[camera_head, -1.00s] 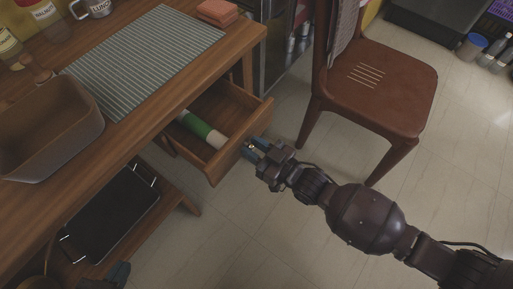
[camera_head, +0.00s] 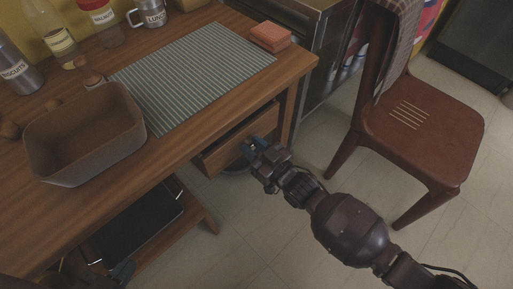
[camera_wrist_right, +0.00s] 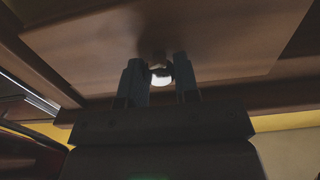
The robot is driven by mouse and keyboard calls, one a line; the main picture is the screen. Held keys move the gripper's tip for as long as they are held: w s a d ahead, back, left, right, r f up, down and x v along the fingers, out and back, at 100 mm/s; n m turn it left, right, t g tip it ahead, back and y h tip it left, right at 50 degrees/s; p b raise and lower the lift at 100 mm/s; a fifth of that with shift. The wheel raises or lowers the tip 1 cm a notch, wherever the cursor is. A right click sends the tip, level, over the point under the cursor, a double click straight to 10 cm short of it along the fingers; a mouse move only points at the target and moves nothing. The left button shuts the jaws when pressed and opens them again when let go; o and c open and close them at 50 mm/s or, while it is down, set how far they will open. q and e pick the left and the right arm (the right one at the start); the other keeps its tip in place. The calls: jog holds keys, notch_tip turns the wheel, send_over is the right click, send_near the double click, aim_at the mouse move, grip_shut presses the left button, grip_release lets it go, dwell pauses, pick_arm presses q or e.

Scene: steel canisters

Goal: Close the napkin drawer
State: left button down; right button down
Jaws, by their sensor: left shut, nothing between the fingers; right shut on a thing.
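The wooden napkin drawer (camera_head: 224,152) is under the right part of the table. Its front is close to the table's edge, and I cannot see into it in the head view. My right gripper (camera_head: 252,148) is at the middle of the drawer front. In the right wrist view, its fingers (camera_wrist_right: 161,82) are shut on the shiny round drawer knob (camera_wrist_right: 160,74), against the brown drawer front (camera_wrist_right: 235,50). My left gripper (camera_head: 123,270) is shut and empty, low at the lower left beside the table's lower shelf. Part of it is hidden.
The wooden table (camera_head: 180,150) holds a brown bin (camera_head: 85,150), a striped mat (camera_head: 200,70), orange napkins (camera_head: 271,37), jars and a mug (camera_head: 150,12). A black tray (camera_head: 135,225) lies on the lower shelf. A brown chair (camera_head: 425,120) stands right of the drawer. Floor between them is clear.

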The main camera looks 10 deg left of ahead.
pick_arm(q)
jog(key=shift+d, duration=0.1)
pick_arm(e)
jog(key=shift+a, duration=0.1)
jog(key=c, duration=1.3)
grip_release()
jog(key=shift+w+r, duration=0.1)
jog(key=o, duration=0.4)
jog(key=shift+a, duration=0.2)
pick_arm(q)
jog(key=shift+s+f, duration=0.1)
jog(key=shift+f, duration=0.15)
pick_arm(e)
jog(key=shift+d, duration=0.1)
jog(key=shift+d, duration=0.2)
pick_arm(q)
jog(key=g+p, duration=0.1)
jog(key=p, duration=0.1)
jog(key=shift+s+r+p, duration=0.1)
jog(key=shift+r+p, duration=0.05)
jog(key=shift+p, duration=0.2)
pick_arm(e)
jog(key=v, duration=1)
jog(key=shift+s+d, duration=0.1)
jog(key=shift+s, duration=0.1)
